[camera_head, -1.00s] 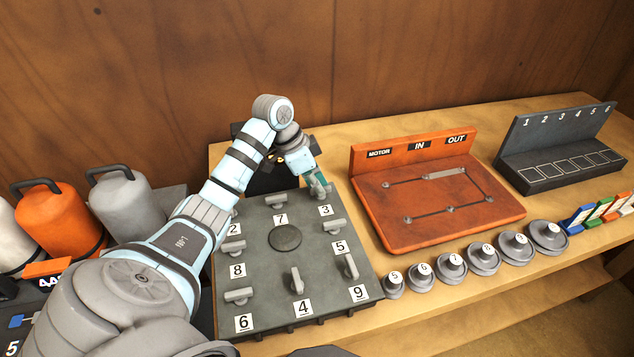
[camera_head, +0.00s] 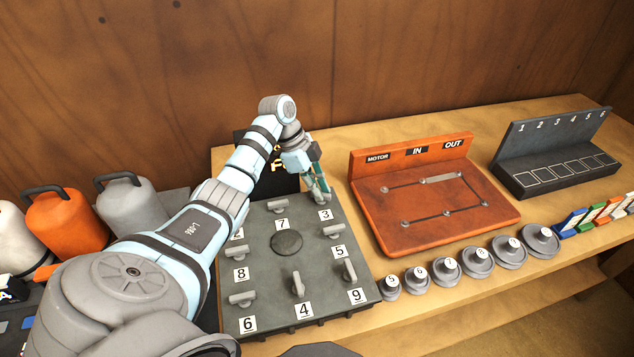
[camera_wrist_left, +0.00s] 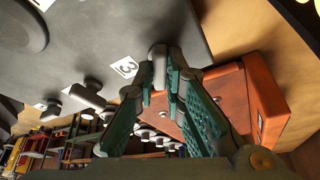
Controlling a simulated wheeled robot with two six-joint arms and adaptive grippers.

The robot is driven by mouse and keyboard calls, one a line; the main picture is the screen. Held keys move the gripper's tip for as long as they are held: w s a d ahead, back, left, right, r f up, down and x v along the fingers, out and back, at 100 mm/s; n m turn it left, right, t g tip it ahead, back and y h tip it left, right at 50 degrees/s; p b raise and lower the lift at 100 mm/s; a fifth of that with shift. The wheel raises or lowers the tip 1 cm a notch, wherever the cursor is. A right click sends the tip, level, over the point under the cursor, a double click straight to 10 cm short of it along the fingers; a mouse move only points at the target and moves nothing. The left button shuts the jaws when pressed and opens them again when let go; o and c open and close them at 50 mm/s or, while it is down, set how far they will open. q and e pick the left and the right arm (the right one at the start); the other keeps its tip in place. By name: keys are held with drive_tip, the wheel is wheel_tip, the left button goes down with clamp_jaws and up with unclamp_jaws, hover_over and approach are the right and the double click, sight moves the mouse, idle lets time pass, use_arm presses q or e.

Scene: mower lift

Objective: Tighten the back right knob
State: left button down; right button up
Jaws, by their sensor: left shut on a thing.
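The grey knob board (camera_head: 262,308) lies on the bench with several grey T-shaped knobs, each by a number label. My left gripper (camera_head: 322,194) is at its back right corner, at the knob by label 3 (camera_head: 325,215). In the left wrist view, the green fingers (camera_wrist_left: 165,85) are shut on the grey back right knob (camera_wrist_left: 158,56), one finger on each side. In the head view the fingers hide most of this knob. The knob by label 5 (camera_head: 333,231) stands free just in front. My right gripper is not in view.
An orange MOTOR/IN/OUT board (camera_head: 430,225) stands right of the knob board. A row of round grey weights (camera_head: 446,268) lines the bench front. A dark numbered rack (camera_head: 560,165) is far right. Orange and grey canisters (camera_head: 130,208) stand left. The wooden wall is behind.

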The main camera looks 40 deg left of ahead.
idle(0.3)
use_arm(q)
drive_tip(key=c, duration=1.7)
unclamp_jaws()
drive_tip(key=shift+o, duration=0.2)
drive_tip(key=v, duration=0.7)
drive_tip(key=shift+a+r, duration=0.15)
drive_tip(key=shift+r, duration=0.15)
